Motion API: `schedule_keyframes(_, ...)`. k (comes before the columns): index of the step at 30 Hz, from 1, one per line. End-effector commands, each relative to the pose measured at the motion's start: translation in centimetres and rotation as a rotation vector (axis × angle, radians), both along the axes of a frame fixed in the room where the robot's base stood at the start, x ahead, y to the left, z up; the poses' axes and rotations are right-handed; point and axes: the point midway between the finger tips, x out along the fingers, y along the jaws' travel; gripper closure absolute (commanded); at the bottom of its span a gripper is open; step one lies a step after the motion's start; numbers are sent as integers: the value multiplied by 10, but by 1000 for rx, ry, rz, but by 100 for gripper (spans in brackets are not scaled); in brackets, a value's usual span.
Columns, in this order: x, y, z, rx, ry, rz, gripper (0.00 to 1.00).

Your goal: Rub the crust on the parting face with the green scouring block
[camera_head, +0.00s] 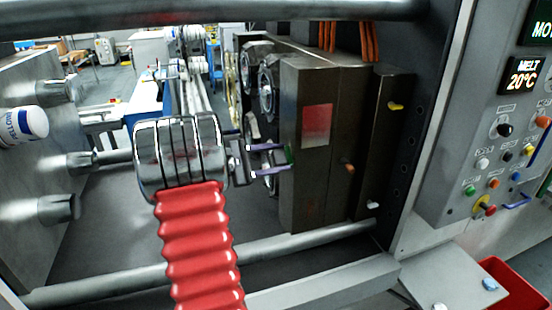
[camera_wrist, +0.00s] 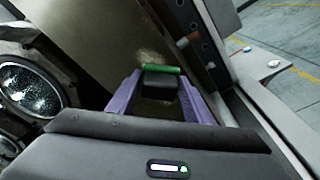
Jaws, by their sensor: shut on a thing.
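The green scouring block (camera_wrist: 162,69) has a black body (camera_wrist: 158,88) held between the two purple fingers of my gripper (camera_wrist: 160,80). In the head view my gripper (camera_head: 279,158) reaches right, to the dark mould block, and only a bit of the green block (camera_head: 290,154) shows at its fingertips. The brownish parting face (camera_wrist: 95,40) lies ahead in the wrist view. A pale, blurry crust patch (camera_wrist: 149,57) shows on it just beyond the green edge. I cannot tell whether the green block touches the face.
Round metal fittings (camera_head: 265,90) stand beside the mould block (camera_head: 318,180). Steel tie bars (camera_head: 200,264) run above and below the arm. A white bottle (camera_head: 25,124) is at the left. A control panel (camera_head: 490,140) stands at the right, above a red bin (camera_head: 512,285).

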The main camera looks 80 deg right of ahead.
Motion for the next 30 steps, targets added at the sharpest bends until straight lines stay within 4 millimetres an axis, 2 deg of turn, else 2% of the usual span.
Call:
schedule_keyframes(12,-14,22,0,0,1,-6,72)
schedule_keyframes(23,-13,23,1,-1,0,-4,72)
schedule_keyframes(30,-13,22,13,-3,-1,-2,72)
